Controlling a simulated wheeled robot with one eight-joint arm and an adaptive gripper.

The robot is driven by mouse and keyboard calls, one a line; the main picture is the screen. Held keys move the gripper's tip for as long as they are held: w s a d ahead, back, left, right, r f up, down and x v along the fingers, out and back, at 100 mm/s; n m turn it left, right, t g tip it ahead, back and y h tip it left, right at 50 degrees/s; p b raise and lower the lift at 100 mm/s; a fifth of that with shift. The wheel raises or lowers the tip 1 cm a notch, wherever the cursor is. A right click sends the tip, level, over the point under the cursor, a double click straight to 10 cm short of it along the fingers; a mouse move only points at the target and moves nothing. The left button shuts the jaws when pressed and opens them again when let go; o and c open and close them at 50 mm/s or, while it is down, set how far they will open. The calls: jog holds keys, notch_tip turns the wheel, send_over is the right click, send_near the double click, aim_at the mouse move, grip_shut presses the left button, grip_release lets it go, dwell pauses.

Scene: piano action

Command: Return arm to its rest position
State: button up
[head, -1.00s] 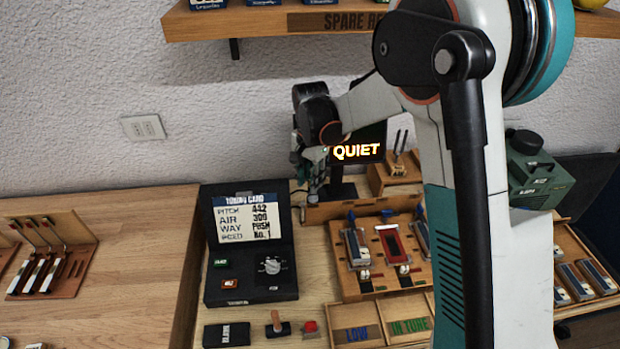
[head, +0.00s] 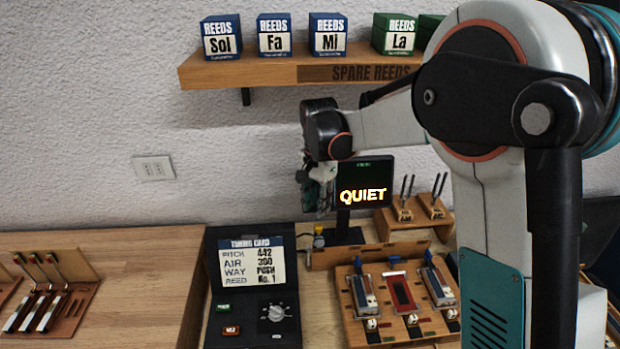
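My arm rises at the right of the head view and reaches left over the bench. My gripper (head: 318,190) hangs at its end, to the left of a small dark display (head: 362,183) that reads QUIET. The gripper is small and dark here, and its fingers cannot be made out clearly. I cannot tell whether it holds anything.
Reed boxes (head: 331,34) stand on a wall shelf (head: 240,72) above the arm. Below are a black tuning card box (head: 244,318), a wooden board (head: 412,330) with reed pieces, and a fork stand (head: 400,222). Bare wooden top (head: 130,260) lies at left.

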jog(key=s+d+r+n+t+b, duration=0.1)
jog(key=s+d+r+n+t, duration=0.1)
jog(key=s+d+r, duration=0.35)
jog(key=s+d+r+n+t+b, duration=0.1)
jog(key=s+d+r+n+b, duration=0.1)
jog(key=s, duration=0.6)
jog(key=s+d+f+n+t+b, duration=0.1)
jog(key=s+d+f+n+t, duration=0.1)
jog(key=s, duration=0.5)
jog(key=s+d+f+n+t+b, duration=0.1)
jog(key=s+d+f+n+t, duration=0.1)
jog(key=s, duration=0.6)
jog(key=shift+s+n+b, duration=0.15)
jog(key=shift+n+b, duration=0.2)
jog(key=shift+n, duration=0.15)
dwell(0.6)
